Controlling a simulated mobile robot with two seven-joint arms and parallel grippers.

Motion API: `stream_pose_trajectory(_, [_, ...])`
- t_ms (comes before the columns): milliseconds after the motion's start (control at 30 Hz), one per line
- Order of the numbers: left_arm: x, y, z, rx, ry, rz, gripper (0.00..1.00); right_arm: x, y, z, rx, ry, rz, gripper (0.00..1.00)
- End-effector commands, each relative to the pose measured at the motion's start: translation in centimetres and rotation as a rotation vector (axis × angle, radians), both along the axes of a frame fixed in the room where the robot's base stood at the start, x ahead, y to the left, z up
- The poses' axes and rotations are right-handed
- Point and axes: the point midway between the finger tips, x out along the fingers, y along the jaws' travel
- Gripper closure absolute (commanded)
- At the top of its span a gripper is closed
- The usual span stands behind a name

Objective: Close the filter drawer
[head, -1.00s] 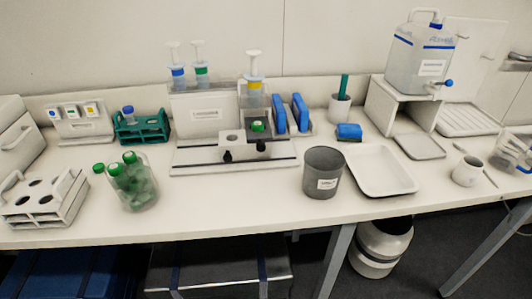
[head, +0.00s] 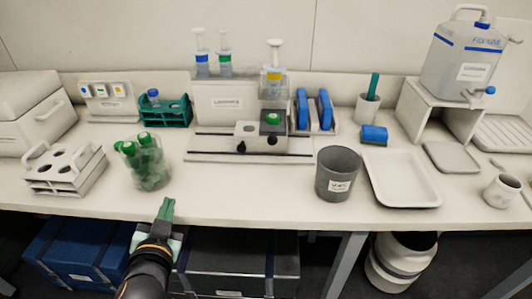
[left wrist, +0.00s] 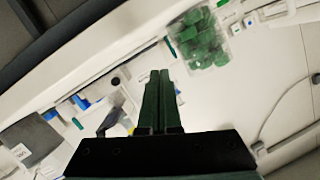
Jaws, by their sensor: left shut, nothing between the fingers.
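The filter station (head: 222,103) stands at the back middle of the bench, with a labelled white panel and syringes above it. At its right front, a white drawer block (head: 247,130) with a round hole and a dark drawer block (head: 272,128) holding a green-capped piece stick out side by side. Each has a black knob at the front. I cannot tell which one is the filter drawer. My left gripper (head: 167,207) is shut and empty at the bench's front edge, well short of the drawers. In the left wrist view its green fingers (left wrist: 159,88) lie together. My right gripper is not in view.
A jar of green-capped bottles (head: 147,168) stands just behind and left of my left gripper. A grey cup (head: 338,175) and a white tray (head: 400,180) are to the right. Bare bench lies between jar and cup, in front of the station.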

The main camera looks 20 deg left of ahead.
Motion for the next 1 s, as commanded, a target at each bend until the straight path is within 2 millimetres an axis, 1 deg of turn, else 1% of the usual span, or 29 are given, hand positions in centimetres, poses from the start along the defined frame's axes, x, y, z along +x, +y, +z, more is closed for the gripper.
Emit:
stream_pose_trajectory(33, [0.6, 0.4, 3.0, 0.075, -0.106, -0.01, 1.0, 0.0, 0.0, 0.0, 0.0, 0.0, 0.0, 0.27])
stream_pose_trajectory(67, [0.9, 0.4, 4.8, 0.126, -0.17, -0.022, 1.0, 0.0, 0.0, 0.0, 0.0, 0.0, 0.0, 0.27])
stream_pose_trajectory(100, [1.2, 0.1, 7.2, 0.197, -0.253, -0.048, 1.0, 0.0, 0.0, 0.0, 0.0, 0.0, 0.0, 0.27])
stream_pose_trajectory(167, [1.5, -0.8, 10.4, 0.31, -0.361, -0.101, 1.0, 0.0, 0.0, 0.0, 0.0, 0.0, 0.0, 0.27])
stream_pose_trajectory(200, [1.6, -1.8, 12.1, 0.382, -0.422, -0.147, 1.0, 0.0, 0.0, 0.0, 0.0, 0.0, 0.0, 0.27])
stream_pose_trajectory(267, [1.6, -3.5, 14.2, 0.496, -0.492, -0.225, 1.0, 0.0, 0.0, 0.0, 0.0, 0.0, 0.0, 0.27])
stream_pose_trajectory(300, [1.6, -4.9, 15.2, 0.571, -0.525, -0.283, 1.0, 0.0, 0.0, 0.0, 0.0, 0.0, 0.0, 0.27])
stream_pose_trajectory(367, [1.7, -7.0, 16.0, 0.682, -0.553, -0.378, 1.0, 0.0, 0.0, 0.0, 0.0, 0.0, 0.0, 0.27])
stream_pose_trajectory(400, [1.7, -8.4, 16.1, 0.753, -0.557, -0.445, 1.0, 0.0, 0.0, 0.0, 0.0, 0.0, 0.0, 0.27])
stream_pose_trajectory(467, [1.9, -10.3, 15.6, 0.854, -0.538, -0.547, 1.0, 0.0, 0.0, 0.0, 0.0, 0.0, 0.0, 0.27])
stream_pose_trajectory(500, [2.0, -11.4, 14.9, 0.916, -0.512, -0.61, 1.0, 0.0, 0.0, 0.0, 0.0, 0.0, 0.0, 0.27])
stream_pose_trajectory(567, [2.3, -12.6, 13.6, 0.993, -0.457, -0.699, 1.0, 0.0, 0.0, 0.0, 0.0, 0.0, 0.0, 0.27])
stream_pose_trajectory(600, [2.5, -13.0, 12.5, 1.036, -0.414, -0.75, 1.0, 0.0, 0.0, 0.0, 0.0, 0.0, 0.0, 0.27])
stream_pose_trajectory(700, [2.8, -13.6, 10.1, 1.109, -0.305, -0.845, 1.0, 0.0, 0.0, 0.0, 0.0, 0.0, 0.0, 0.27])
stream_pose_trajectory(800, [3.0, -13.5, 8.5, 1.146, -0.225, -0.897, 1.0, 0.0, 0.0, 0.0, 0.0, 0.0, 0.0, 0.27])
stream_pose_trajectory(900, [3.1, -13.4, 7.7, 1.16, -0.186, -0.918, 1.0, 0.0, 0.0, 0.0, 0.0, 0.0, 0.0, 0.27])
stream_pose_trajectory(1000, [3.7, -13.6, 7.6, 1.161, -0.18, -0.922, 1.0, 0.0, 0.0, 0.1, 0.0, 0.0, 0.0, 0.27])
